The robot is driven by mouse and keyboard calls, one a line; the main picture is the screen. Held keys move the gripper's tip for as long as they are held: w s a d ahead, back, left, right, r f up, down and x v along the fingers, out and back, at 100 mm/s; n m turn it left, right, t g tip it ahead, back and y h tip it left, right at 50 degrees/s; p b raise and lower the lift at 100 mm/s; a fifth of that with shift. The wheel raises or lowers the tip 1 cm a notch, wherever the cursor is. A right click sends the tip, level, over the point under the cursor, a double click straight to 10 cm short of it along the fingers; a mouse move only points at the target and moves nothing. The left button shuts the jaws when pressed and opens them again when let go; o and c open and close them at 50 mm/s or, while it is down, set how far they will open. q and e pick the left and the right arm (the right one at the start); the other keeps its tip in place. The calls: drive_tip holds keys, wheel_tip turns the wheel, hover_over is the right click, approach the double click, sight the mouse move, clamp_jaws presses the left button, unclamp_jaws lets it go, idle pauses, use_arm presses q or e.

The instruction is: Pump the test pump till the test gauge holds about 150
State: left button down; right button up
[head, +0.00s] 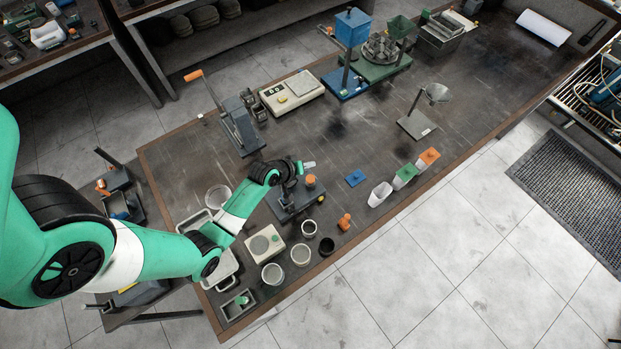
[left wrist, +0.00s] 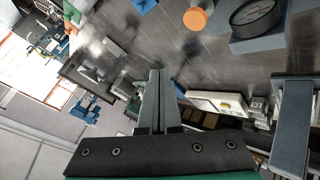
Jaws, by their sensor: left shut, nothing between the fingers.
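The left gripper (left wrist: 157,98) is shut and empty, above the bench, apart from the gauge and the knob. A grey upright bar (left wrist: 293,125) stands at the right of the wrist view. I cannot tell which part is the pump handle. My right gripper is not in view.
A grey lever device (head: 238,125) with an orange grip stands behind. A blue square piece (head: 355,178) lies right of the unit. The bench middle is mostly clear.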

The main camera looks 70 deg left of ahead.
sight(311, 179)
use_arm(q)
wheel_tip(311, 179, down, 8)
drive_tip(key=b, duration=0.6)
drive_tip(key=shift+r, duration=0.1)
idle(1.6)
drive_tip(key=shift+f, duration=0.4)
drive_tip(key=shift+f+b, duration=1.25)
drive_tip(key=shift+b, duration=0.05)
idle(0.9)
drive_tip(key=shift+r, duration=0.1)
drive_tip(key=shift+r+p, duration=1.55)
drive_tip(key=shift+p, duration=0.15)
wheel_tip(311, 179, up, 5)
drive_tip(key=p, duration=0.5)
drive_tip(key=shift+r, duration=0.1)
